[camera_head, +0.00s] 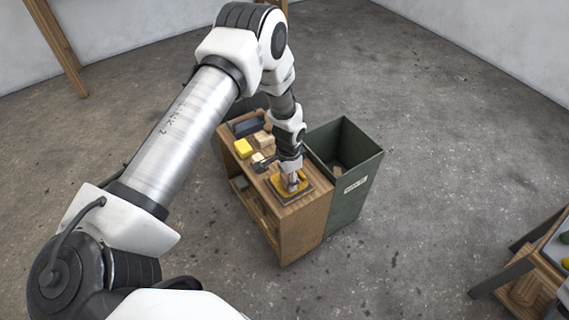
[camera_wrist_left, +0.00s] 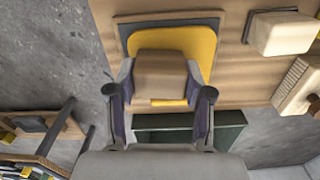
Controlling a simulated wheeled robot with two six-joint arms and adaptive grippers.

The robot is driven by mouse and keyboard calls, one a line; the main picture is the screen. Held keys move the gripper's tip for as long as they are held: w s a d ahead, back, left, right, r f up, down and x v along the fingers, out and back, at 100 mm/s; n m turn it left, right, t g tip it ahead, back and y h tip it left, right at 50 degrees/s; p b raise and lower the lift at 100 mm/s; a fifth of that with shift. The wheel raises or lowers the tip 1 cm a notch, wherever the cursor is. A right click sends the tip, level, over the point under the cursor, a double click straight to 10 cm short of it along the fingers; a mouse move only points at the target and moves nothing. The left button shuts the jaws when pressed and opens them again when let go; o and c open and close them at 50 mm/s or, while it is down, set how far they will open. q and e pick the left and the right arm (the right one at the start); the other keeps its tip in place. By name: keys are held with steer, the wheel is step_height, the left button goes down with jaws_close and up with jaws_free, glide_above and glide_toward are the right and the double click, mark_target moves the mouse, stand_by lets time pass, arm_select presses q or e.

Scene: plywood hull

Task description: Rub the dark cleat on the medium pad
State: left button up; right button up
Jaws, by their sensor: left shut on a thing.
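My left gripper (camera_head: 292,182) reaches down to the right-hand end of a small wooden cabinet's top. In the left wrist view, the gripper (camera_wrist_left: 160,78) is shut on a brown wooden block, the cleat (camera_wrist_left: 160,72), with one finger on each side. The cleat is over a yellow pad (camera_wrist_left: 201,45) with a dark grey border, and the pad also shows in the head view (camera_head: 279,185). Whether the cleat touches the pad is hard to tell. In the head view the gripper mostly hides the cleat. My right gripper is out of view.
The cabinet (camera_head: 303,220) also carries a yellow block (camera_head: 243,148), pale wooden blocks (camera_head: 263,138) and a dark tray (camera_head: 248,124). An open green bin (camera_head: 352,190) stands against its right side. Another table (camera_head: 527,265) is at the lower right. Concrete floor between is clear.

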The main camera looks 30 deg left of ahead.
arm_select(q)
steer(key=shift+d, duration=0.2)
step_height(320, 180, up, 7)
steer(key=p, duration=0.6)
steer(key=shift+r, duration=0.15)
steer(key=shift+s, duration=0.1)
